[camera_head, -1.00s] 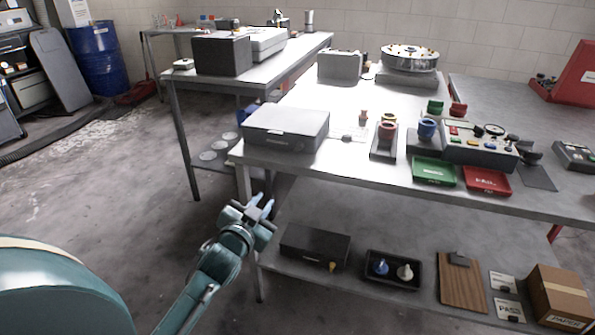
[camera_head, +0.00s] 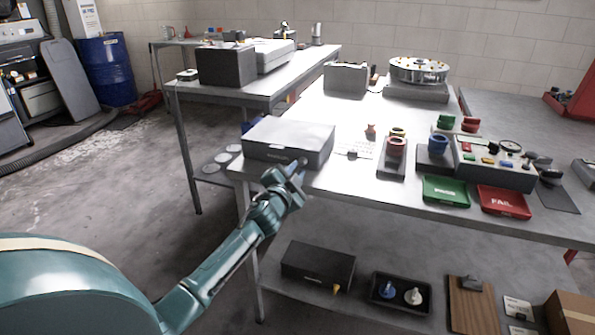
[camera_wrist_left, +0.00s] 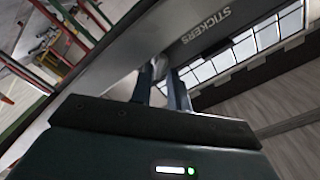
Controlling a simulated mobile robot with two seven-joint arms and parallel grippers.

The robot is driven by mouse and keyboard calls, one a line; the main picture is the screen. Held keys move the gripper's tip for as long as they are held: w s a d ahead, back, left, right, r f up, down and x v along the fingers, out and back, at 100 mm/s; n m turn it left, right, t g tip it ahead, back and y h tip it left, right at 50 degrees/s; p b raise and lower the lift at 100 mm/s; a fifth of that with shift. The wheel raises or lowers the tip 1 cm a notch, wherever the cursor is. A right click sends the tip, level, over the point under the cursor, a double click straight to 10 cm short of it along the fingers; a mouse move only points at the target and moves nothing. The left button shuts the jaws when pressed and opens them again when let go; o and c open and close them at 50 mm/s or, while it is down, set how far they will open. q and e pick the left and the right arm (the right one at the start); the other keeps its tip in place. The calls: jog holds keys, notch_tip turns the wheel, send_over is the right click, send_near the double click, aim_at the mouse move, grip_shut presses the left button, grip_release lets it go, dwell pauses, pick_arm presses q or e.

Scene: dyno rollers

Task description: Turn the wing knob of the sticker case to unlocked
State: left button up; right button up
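The sticker case (camera_head: 290,133) is a flat grey box near the front left corner of the table. Its dark front face with the word STICKERS (camera_wrist_left: 206,24) shows close up in the left wrist view. My left gripper (camera_head: 296,168) is just in front of that face. In the left wrist view its two fingers (camera_wrist_left: 161,82) are apart, pointing at the case. A small pale grey piece, apparently the wing knob (camera_wrist_left: 160,66), shows between the fingertips. Its setting and any contact cannot be made out. My right gripper is not in view.
A green tray (camera_head: 446,198) and a red FAIL tray (camera_head: 503,210) lie at the table's front edge. A black case with a yellow knob (camera_head: 318,264) sits on the lower shelf, beside a black tray (camera_head: 400,307). Small holders stand right of the sticker case.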

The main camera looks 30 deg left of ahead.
pick_arm(q)
jog(key=shift+x, duration=0.85)
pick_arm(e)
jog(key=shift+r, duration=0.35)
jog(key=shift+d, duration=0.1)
pick_arm(q)
grip_shut()
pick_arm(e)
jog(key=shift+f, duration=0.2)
pick_arm(q)
jog(key=m, duration=0.3)
jog(key=shift+m, duration=0.3)
jog(key=shift+m+p, duration=0.5)
jog(key=shift+m, duration=1.7)
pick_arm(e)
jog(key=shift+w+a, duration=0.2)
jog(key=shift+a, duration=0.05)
